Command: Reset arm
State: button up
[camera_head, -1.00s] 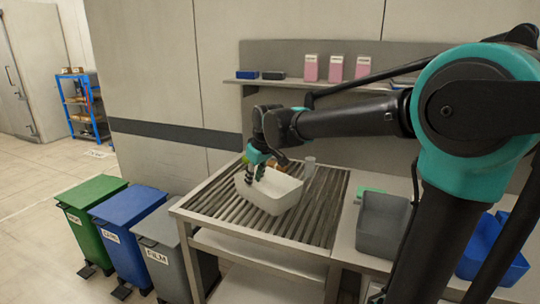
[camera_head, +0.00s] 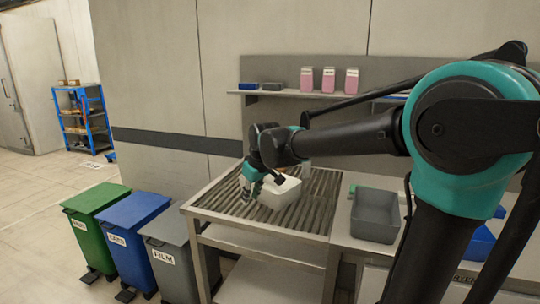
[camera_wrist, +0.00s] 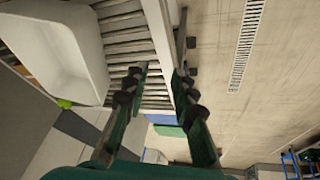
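My gripper (camera_head: 262,186) is at the end of my extended arm, over the roller conveyor (camera_head: 318,190) and at the left end of the white crate (camera_head: 284,196). In the wrist view my gripper (camera_wrist: 160,76) has its two fingers apart with nothing between them. The white crate (camera_wrist: 62,45) lies to the left of the fingers there, apart from them, and its visible inside looks empty. In the head view my gripper hides part of the crate.
Green (camera_head: 95,228), blue (camera_head: 134,238) and grey (camera_head: 172,250) bins stand left of the conveyor. A grey tray (camera_head: 375,217) sits to its right. A shelf (camera_head: 300,94) with pink cartons runs behind. A small green item (camera_wrist: 65,104) shows beside the crate.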

jog(key=s+d+f+m+h, duration=0.1)
jog(key=s+d+f+m, duration=0.3)
jog(key=s+d+f, duration=0.5)
jog(key=s+d+f+m+h, duration=0.1)
jog(key=s+d+f+m, duration=0.3)
jog(key=s+d+f, duration=0.5)
jog(key=s+d, duration=0.1)
jog(key=d, duration=0.5)
jog(key=shift+d+f+m, duration=0.2)
jog(key=shift+d+m, duration=0.15)
jog(key=shift+m, duration=0.05)
jog(key=shift+s, duration=0.1)
